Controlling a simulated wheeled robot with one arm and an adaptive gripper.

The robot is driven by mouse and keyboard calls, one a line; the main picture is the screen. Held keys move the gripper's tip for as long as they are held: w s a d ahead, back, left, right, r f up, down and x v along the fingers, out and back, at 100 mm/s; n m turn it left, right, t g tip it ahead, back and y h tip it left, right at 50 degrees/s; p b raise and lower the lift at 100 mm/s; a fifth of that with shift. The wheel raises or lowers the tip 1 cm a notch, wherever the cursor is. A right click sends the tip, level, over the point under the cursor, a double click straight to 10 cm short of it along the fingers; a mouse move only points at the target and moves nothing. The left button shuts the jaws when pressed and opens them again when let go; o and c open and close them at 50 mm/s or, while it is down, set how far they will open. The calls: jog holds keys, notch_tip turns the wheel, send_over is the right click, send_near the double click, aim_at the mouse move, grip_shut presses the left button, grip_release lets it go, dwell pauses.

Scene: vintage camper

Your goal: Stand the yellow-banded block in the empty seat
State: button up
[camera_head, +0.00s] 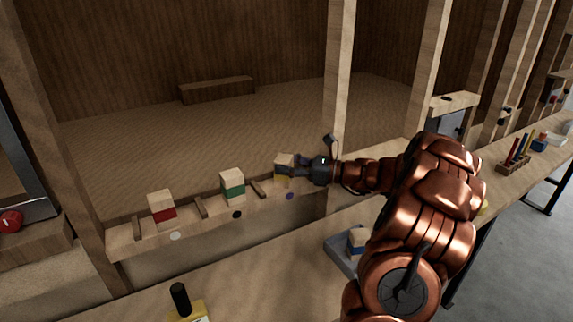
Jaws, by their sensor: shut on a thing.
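The yellow-banded block (284,159) is pale wood with a yellow band, upright at the right part of a wooden ledge (125,246). My gripper (285,172) reaches in from the right and is shut on it, hiding part of its side and lower part. The block is over the space right of the rightmost visible divider (258,189). I cannot tell whether its base touches the ledge. A red-banded block (162,206) and a green-banded block (232,186) stand in other seats to the left, with dividers between.
A black-handled tool (181,299) stands at the front. Wooden posts (338,70) rise behind the ledge. A rack of coloured sticks (513,163) is far right.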

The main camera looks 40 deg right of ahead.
jog(key=shift+f, duration=0.1)
jog(key=o, duration=1.2)
jog(key=shift+r, duration=0.2)
jog(key=b+v, duration=0.1)
jog(key=v, duration=1.1)
